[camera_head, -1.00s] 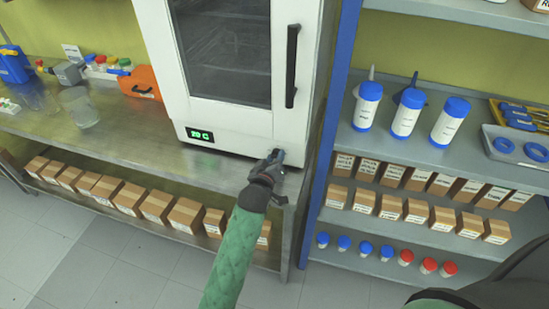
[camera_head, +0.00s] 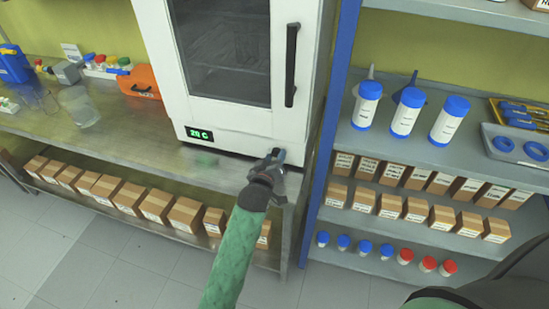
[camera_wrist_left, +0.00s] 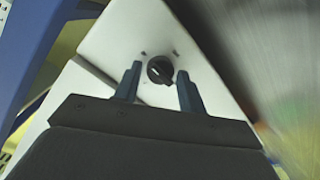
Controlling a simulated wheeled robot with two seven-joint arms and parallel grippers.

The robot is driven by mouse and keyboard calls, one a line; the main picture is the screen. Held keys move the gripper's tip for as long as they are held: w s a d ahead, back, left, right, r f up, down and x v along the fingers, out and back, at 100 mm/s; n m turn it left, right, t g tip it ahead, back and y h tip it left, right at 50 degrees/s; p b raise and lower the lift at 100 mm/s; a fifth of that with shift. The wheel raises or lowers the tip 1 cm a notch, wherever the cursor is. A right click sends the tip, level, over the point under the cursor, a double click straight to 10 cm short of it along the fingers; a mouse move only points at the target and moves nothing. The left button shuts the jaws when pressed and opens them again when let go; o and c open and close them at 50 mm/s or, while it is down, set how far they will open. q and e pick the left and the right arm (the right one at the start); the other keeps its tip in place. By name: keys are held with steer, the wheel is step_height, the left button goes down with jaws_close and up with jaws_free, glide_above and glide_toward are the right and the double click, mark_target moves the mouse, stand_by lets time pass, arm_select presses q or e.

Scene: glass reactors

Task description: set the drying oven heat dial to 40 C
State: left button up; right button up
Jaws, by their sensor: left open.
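The white drying oven (camera_head: 236,120) stands on the metal bench with its door closed. Its small green display (camera_head: 199,134) appears to read 20 C. The black heat dial (camera_wrist_left: 160,70) shows in the left wrist view on the oven's white front, with small marks around it. My left gripper (camera_head: 275,155) is at the lower right corner of the oven front. In the left wrist view its two fingers (camera_wrist_left: 158,86) are open, one on each side of the dial, with gaps showing. In the head view the gripper hides the dial. My right gripper is not in view.
A blue-framed shelf (camera_head: 329,130) with white bottles and small boxes stands close to the right of the oven. A glass beaker (camera_head: 79,107) and an orange case (camera_head: 139,82) are on the bench at left. The bench front (camera_head: 170,165) is clear.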

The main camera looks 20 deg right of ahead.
arm_select(q)
steer(key=shift+s+a+f, duration=0.1)
steer(key=shift+s+a, duration=0.15)
steer(key=shift+s, duration=0.1)
steer(key=b+v, duration=0.2)
steer(key=v, duration=0.3)
steer(key=shift+s+a+b, duration=0.1)
steer(key=shift+s+b, duration=0.15)
steer(key=shift+b, duration=0.05)
steer(key=shift+s+a+r, duration=0.25)
steer(key=shift+s+a, duration=0.05)
steer(key=shift+s, duration=0.15)
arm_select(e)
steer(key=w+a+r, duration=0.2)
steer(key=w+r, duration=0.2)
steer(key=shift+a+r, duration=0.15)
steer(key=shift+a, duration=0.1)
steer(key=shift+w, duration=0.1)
